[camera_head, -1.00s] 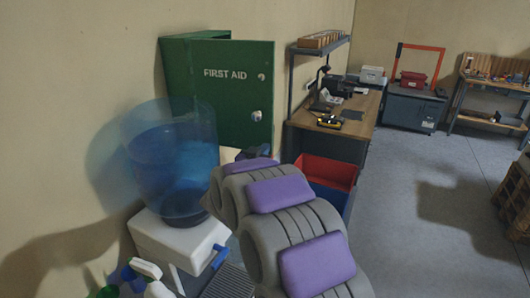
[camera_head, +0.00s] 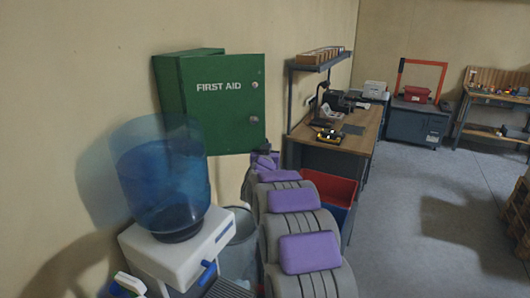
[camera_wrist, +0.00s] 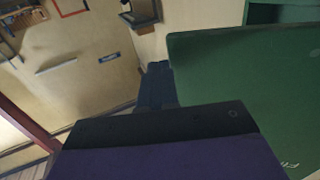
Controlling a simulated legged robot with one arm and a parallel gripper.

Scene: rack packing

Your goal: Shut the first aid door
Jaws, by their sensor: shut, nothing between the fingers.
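The green first aid cabinet (camera_head: 170,88) hangs on the left wall. Its door (camera_head: 222,115), with white lettering and latches at its right edge, stands out from the body. In the wrist view the door (camera_wrist: 245,85) fills the right side, with a strip of the cabinet (camera_wrist: 285,12) behind it at the top. The door looks ajar; how wide is hard to tell. My gripper (camera_head: 263,155) is by the door's lower right corner, partly hidden by my own arm. Its dark fingers (camera_wrist: 157,85) are shut and empty, left of the door in the wrist view; contact cannot be told.
A water cooler with a blue bottle (camera_head: 165,185) stands below and left of the cabinet, a grey bin (camera_head: 240,250) beside it. A red bin (camera_head: 328,188) and a workbench (camera_head: 350,140) are to the right. The floor (camera_head: 430,215) further right is open.

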